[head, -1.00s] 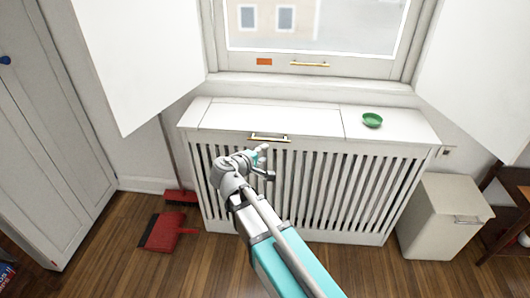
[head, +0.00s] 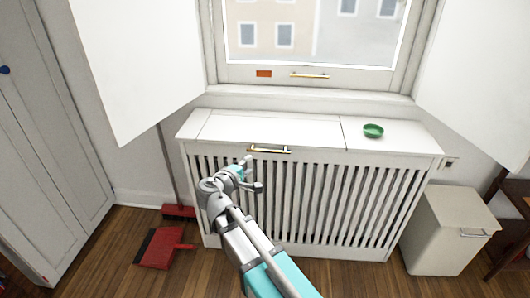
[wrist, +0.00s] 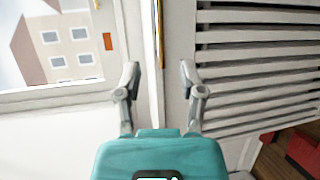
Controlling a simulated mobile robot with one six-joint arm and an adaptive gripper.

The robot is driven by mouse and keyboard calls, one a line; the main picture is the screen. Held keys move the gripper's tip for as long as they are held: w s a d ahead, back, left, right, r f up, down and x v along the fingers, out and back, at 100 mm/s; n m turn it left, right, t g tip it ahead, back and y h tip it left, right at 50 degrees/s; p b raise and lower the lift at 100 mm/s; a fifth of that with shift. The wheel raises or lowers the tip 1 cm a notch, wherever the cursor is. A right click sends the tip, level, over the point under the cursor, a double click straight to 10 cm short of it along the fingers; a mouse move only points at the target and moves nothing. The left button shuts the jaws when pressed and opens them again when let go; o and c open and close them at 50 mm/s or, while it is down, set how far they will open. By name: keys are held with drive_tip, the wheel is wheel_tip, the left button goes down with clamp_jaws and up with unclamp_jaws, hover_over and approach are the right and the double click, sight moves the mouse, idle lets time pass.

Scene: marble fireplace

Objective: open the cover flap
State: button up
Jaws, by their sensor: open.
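The cover flap (head: 265,131) is the white top panel of a slatted white radiator cover under the window. It lies flat and closed. A brass bar handle (head: 270,149) is on its front edge. My gripper (head: 253,174) is in front of the slats, a little below and left of the handle. In the wrist view my gripper (wrist: 160,75) has its two fingers apart with nothing between them. The brass handle (wrist: 160,35) lies ahead, lined up with the gap between the fingers, and appears apart from them.
A green bowl (head: 373,131) stands on the cover's right end, beyond the flap's seam. A window with a brass handle (head: 309,76) is above. A beige bin (head: 447,229) stands at right. A red dustpan (head: 160,248) lies on the floor at left.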

sight(266, 151)
drive_tip(key=b+x, duration=0.2)
drive_tip(key=x, duration=1.1)
drive_tip(key=shift+f, duration=0.15)
clamp_jaws()
drive_tip(key=shift+a, duration=0.25)
drive_tip(key=shift+d, duration=0.1)
